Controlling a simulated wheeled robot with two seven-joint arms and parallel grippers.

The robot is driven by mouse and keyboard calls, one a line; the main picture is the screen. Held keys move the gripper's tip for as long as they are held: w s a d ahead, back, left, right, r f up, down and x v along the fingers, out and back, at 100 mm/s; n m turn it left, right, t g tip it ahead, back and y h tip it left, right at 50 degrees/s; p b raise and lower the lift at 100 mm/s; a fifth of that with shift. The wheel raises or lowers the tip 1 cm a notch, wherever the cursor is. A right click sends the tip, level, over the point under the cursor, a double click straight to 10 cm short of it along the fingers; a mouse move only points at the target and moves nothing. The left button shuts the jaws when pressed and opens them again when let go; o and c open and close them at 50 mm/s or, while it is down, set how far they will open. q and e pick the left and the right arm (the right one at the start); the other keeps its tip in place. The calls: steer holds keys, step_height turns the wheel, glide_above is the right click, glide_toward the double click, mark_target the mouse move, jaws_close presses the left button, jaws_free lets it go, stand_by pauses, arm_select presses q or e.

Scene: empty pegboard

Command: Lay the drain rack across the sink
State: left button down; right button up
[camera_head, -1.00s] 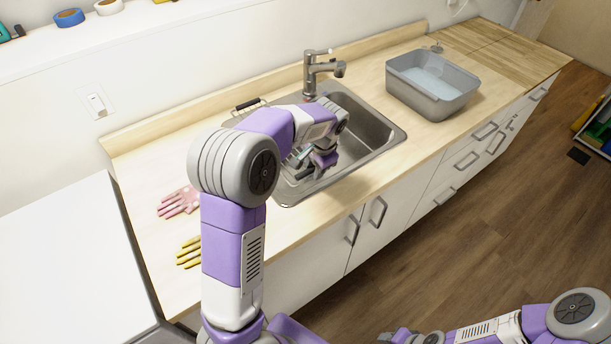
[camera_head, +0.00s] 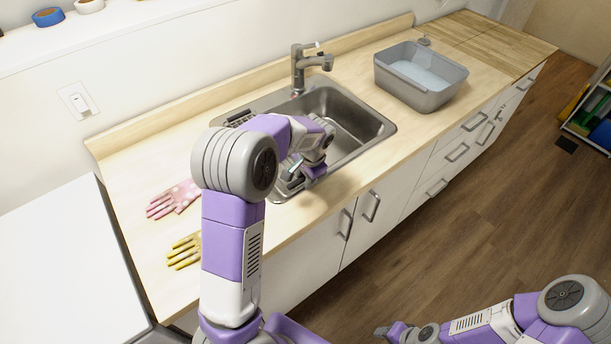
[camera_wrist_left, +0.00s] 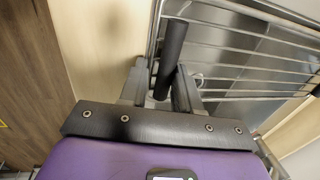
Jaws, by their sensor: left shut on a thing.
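The drain rack, a metal wire rack, shows in the left wrist view (camera_wrist_left: 245,55). Its black handle (camera_wrist_left: 172,50) lies between the fingers of my left gripper (camera_wrist_left: 160,88), which is shut on it. In the head view my left gripper (camera_head: 297,180) is at the near left side of the sink (camera_head: 358,112). My left arm hides most of the rack there; its far end (camera_head: 238,118) shows at the sink's back left. I cannot tell whether the rack touches the rim. My right gripper (camera_head: 384,332) is low at the bottom edge, its jaw state unclear.
A faucet (camera_head: 299,68) stands behind the sink. A grey tub of water (camera_head: 420,78) is to its right. Pink (camera_head: 173,199) and yellow (camera_head: 184,250) gloves lie on the counter at left. Bare counter lies between gloves and sink.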

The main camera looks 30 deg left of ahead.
arm_select(q)
steer(key=shift+f, duration=0.25)
steer(key=c, duration=0.8)
jaws_free()
steer(key=shift+r, duration=0.25)
steer(key=r+p, duration=0.1)
steer(key=r, duration=0.3)
steer(key=d+r, duration=0.1)
steer(key=r, duration=0.3)
steer(key=s+d+r+p, duration=0.1)
steer(key=r, duration=0.3)
steer(key=shift+d+r+p, duration=0.1)
steer(key=shift+r+p, duration=0.2)
steer(key=shift+p, duration=0.05)
